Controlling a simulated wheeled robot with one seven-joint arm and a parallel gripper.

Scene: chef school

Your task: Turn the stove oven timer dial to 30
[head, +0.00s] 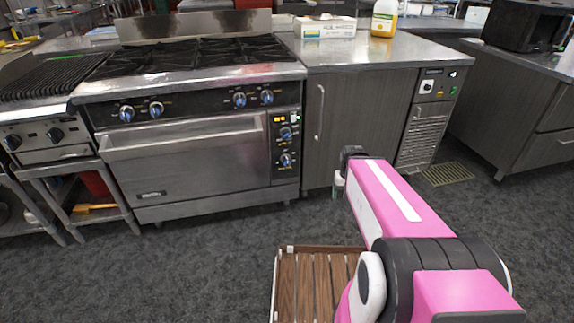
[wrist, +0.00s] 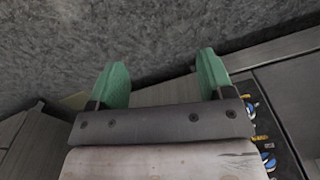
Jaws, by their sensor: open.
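The stove oven (head: 190,150) stands at the left centre of the head view, its door shut. A narrow black control panel (head: 276,146) at its right end carries an upper blue-faced dial (head: 286,133) and a lower blue-faced dial (head: 286,160). Their markings are too small to read, so I cannot tell which is the timer or its setting. The panel also shows at the right edge of the wrist view (wrist: 262,128), partly cut off. My gripper (wrist: 162,75) has two green fingers, spread apart and empty. It is to the right of the panel, clear of the dials.
Several burner knobs (head: 240,99) line the stove front above the oven door. A grey cabinet (head: 358,125) stands right of the stove. A wooden slatted surface (head: 310,285) lies low in front. Open carpet (head: 215,245) lies before the stove.

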